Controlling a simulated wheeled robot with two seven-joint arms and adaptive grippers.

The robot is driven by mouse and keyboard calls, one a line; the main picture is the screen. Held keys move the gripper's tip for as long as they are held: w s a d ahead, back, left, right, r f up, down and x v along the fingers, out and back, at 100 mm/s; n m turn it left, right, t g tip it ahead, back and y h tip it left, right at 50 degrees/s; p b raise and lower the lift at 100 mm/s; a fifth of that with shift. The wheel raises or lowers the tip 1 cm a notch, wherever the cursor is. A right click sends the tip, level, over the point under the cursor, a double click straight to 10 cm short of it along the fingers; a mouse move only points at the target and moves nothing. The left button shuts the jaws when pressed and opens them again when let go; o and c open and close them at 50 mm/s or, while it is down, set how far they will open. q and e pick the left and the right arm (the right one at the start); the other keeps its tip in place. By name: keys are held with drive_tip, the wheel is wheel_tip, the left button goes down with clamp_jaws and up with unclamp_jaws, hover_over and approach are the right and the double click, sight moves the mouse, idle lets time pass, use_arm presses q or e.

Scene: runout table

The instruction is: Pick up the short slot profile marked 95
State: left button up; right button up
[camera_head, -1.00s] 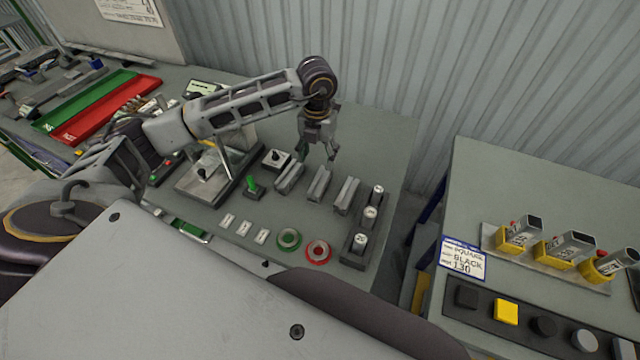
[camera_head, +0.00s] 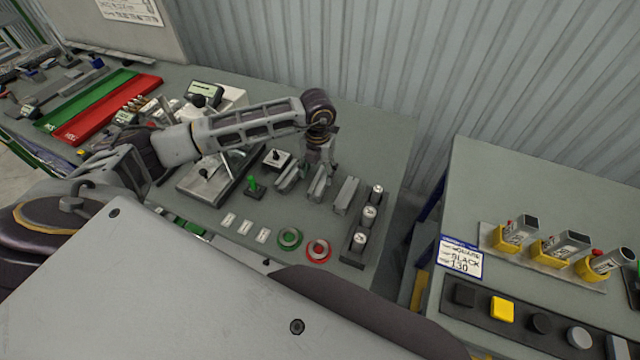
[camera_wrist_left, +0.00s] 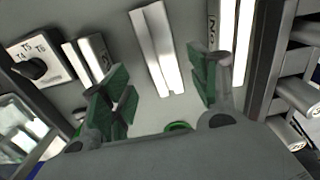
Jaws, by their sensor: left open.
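Three short grey slot profiles lie side by side on the table: a left one (camera_head: 288,177), a middle one (camera_head: 317,190) and a right one (camera_head: 346,195). I cannot read which is marked 95. My left gripper (camera_head: 322,168) is open and empty over the far end of the middle profile. In the left wrist view, the green-padded fingers of the left gripper (camera_wrist_left: 160,82) are spread wide. The middle profile (camera_wrist_left: 157,48) shows between them, with the left profile (camera_wrist_left: 92,58) and right profile (camera_wrist_left: 238,40) to either side. My right gripper is not in view.
A dark rack with several round pieces (camera_head: 350,250) stands right of the profiles. A green ring (camera_head: 290,238) and a red ring (camera_head: 319,250) lie in front. A small block with a black knob (camera_head: 277,160) is left of the profiles. The table behind the right profile is clear.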

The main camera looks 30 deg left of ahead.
sight(320, 182)
use_arm(q)
drive_tip(key=shift+f, duration=0.1)
drive_tip(key=shift+w+d+f+p, duration=0.1)
drive_tip(key=shift+w+f+p, duration=0.1)
drive_tip(key=shift+f+p, duration=0.3)
drive_tip(key=shift+w+d+f+p, duration=0.1)
drive_tip(key=shift+w+f+p, duration=0.15)
drive_tip(key=shift+f, duration=0.45)
wheel_tip(320, 182, down, 2)
drive_tip(key=shift+f+p, duration=0.1)
drive_tip(key=shift+p, duration=0.2)
drive_tip(key=shift+f, duration=0.15)
drive_tip(key=c, duration=1.2)
